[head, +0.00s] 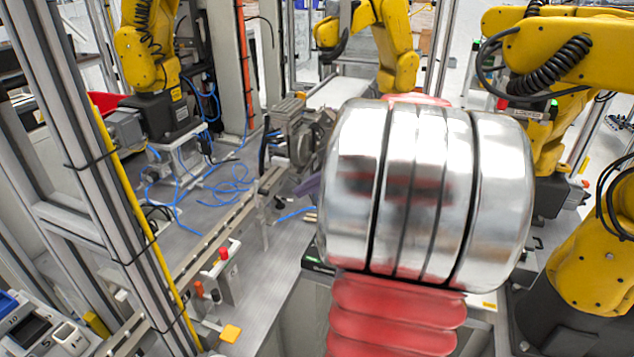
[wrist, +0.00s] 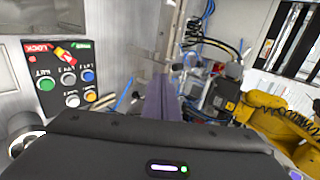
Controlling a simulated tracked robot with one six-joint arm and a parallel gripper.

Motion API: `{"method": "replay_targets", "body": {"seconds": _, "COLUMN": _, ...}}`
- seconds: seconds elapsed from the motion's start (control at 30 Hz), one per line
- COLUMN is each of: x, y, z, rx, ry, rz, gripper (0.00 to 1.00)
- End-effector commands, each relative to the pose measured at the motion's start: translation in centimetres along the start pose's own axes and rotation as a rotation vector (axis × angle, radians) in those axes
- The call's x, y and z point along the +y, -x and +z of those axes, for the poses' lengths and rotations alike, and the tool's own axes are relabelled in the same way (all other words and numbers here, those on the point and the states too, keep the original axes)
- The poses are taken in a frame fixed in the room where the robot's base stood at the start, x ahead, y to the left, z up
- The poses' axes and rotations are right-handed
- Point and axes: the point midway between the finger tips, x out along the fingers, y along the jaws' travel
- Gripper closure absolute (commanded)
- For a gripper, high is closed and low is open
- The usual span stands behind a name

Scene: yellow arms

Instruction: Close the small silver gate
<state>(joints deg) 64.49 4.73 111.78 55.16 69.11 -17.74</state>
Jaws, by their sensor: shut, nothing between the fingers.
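My gripper (wrist: 162,84) shows as purple-grey fingers pressed together in the middle of the wrist view, with nothing between them. A small part of it (head: 307,187) shows at the left edge of my silver arm link in the head view; the rest is hidden. I cannot clearly make out the small silver gate in either view. Pale metal panels (wrist: 140,35) stand left of and beyond the fingers in the wrist view, but I cannot tell whether one is the gate. I see no clear contact between the fingers and a panel.
A black button panel (wrist: 65,72) marked LOCK is at left in the wrist view. Yellow arms (head: 150,50) stand around the cell in the head view. A metal rail (head: 205,245) and blue cables (head: 215,180) lie left of my arm. An aluminium frame post (head: 75,125) stands at left.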

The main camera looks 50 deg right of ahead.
Motion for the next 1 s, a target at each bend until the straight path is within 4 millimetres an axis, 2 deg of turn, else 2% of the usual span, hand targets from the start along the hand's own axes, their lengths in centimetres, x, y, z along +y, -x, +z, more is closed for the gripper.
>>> {"method": "replay_targets", "body": {"seconds": 0.23, "x": 0.0, "y": -4.0, "z": 0.1, "rx": -0.004, "ry": 0.001, "rz": 0.001, "gripper": 1.0}}
{"method": "replay_targets", "body": {"seconds": 0.4, "x": -1.7, "y": -5.5, "z": 0.1, "rx": -0.003, "ry": 0.003, "rz": 0.001, "gripper": 1.0}}
{"method": "replay_targets", "body": {"seconds": 0.6, "x": -2.7, "y": -6.5, "z": 0.1, "rx": -0.002, "ry": 0.001, "rz": 0.001, "gripper": 1.0}}
{"method": "replay_targets", "body": {"seconds": 1.0, "x": -2.9, "y": -6.6, "z": 0.1, "rx": -0.001, "ry": 0.001, "rz": 0.001, "gripper": 1.0}}
